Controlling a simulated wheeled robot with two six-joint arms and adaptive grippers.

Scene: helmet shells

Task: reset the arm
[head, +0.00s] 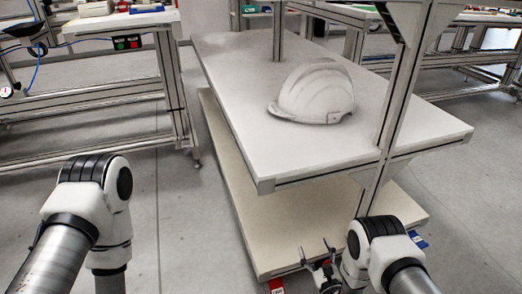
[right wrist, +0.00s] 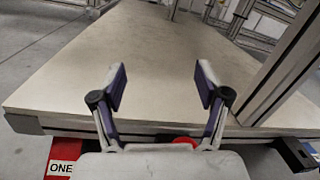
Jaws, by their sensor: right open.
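My right gripper (head: 318,254) is low at the front of the shelf cart, by the edge of its lower shelf (head: 268,232). In the right wrist view its two fingers (right wrist: 161,88) are spread apart with nothing between them, in front of the bare lower shelf (right wrist: 150,60). My left arm (head: 88,210) comes in from the left, bent downward, and its gripper is not visible. A white helmet shell (head: 315,93) sits on the cart's upper shelf (head: 235,75), well above and apart from my right gripper.
An upright metal post (head: 400,90) stands at the right side of the cart, close to my right arm. Floor (head: 175,225) between bench and cart is clear.

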